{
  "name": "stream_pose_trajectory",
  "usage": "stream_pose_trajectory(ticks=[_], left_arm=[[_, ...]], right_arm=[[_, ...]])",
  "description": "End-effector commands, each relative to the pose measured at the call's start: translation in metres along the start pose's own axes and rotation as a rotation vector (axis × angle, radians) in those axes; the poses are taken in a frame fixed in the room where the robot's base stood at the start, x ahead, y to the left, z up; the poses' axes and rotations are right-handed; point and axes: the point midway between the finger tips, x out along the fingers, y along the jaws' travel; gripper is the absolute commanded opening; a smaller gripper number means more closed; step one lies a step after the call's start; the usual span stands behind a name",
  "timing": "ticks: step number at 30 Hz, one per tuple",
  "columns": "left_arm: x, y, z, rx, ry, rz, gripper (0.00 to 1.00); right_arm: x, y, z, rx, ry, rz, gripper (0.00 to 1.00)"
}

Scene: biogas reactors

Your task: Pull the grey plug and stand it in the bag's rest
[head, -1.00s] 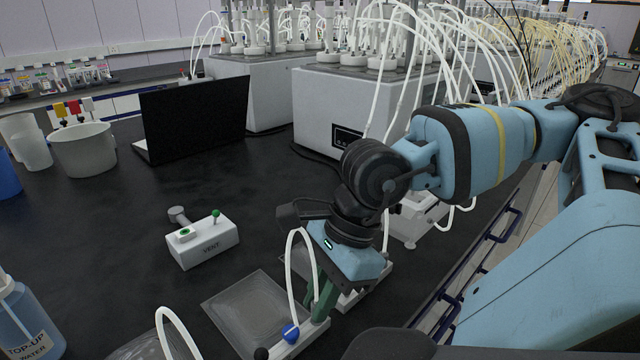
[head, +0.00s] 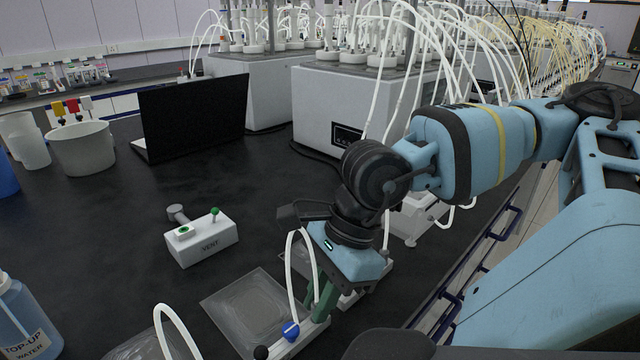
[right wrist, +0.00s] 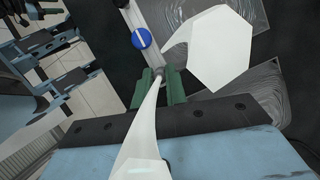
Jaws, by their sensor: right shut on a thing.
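My right gripper (head: 322,298) points down beside a clear flat bag (head: 240,308) on the black bench. In the right wrist view its green fingers (right wrist: 159,88) are shut on a small grey plug (right wrist: 159,74), with a white tube running from it. The plug is at the end of a pale bar (right wrist: 143,62) that carries a blue valve knob (right wrist: 142,38). That knob also shows in the head view (head: 290,331). The fingers hide part of the plug, and I cannot tell whether it is seated or free. I cannot make out the rest. My left gripper is not in view.
A white VENT block (head: 203,242) with green parts stands left of the bag. A white tube (head: 290,265) loops beside my gripper.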

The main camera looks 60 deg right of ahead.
Motion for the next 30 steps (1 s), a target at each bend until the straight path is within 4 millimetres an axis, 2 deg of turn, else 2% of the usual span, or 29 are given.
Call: stream_pose_trajectory(ticks=[26, 27, 30], left_arm=[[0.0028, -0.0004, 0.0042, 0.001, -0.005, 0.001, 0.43], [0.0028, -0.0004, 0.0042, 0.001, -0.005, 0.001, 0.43], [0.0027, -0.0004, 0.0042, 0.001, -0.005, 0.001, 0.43]], right_arm=[[0.0048, 0.0, -0.002, 0.0, 0.0, 0.0, 0.0], [0.0048, 0.0, -0.002, 0.0, 0.0, 0.0, 0.18], [0.0049, 0.0, -0.002, 0.0, 0.0, 0.0, 0.31]])
